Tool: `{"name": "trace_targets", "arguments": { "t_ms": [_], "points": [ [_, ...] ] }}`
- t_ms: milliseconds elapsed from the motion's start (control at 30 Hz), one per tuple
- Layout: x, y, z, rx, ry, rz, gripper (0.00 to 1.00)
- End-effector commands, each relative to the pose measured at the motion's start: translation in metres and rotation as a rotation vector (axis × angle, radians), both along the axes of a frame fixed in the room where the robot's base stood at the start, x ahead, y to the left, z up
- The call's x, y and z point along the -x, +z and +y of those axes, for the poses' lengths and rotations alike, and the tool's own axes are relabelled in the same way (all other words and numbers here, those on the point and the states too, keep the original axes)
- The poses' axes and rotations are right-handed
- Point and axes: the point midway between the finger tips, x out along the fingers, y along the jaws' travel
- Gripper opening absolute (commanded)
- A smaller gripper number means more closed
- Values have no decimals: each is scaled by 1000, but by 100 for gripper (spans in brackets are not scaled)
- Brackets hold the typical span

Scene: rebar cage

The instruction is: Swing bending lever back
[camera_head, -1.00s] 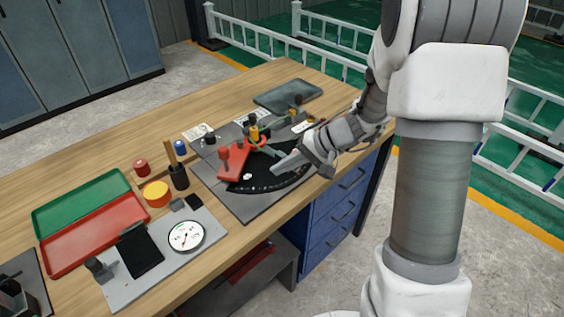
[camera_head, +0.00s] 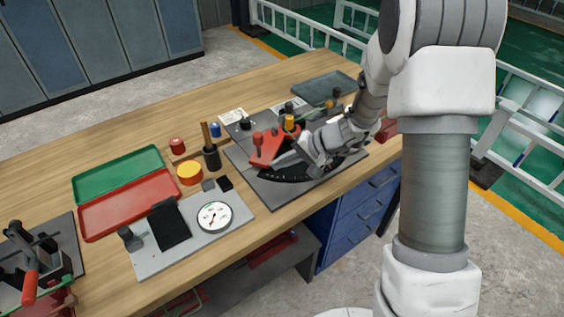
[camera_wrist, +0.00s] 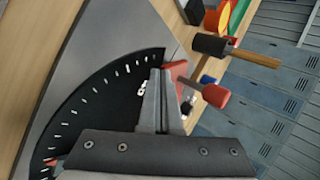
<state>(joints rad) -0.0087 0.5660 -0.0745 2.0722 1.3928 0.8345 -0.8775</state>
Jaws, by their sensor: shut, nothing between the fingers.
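The bending station has a black curved scale plate (camera_head: 285,175) with white marks, also in the wrist view (camera_wrist: 100,108). A red lever piece (camera_head: 268,148) with an upright red knob handle lies at the scale's left end. In the wrist view the red knob handle (camera_wrist: 214,96) stands just right of my fingers. My gripper (camera_head: 282,160) is shut and empty, low over the scale, close beside the red lever. In the wrist view its fingertips (camera_wrist: 160,75) point at the lever's edge; whether they touch it I cannot tell. My wrist hides part of the station.
A red tray (camera_head: 130,203) and a green tray (camera_head: 118,173) lie further left. Bare wood runs along the front edge.

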Motion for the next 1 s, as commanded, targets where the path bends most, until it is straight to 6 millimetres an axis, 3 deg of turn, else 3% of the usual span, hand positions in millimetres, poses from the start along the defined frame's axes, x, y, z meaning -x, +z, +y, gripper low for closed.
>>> {"name": "trace_targets", "arguments": {
  "t_ms": [667, 1000],
  "points": [
    [-4, -3, 17, 1, -102, -3, 0],
    [-14, -7, 46, -1, -282, -6, 0]
  ]
}}
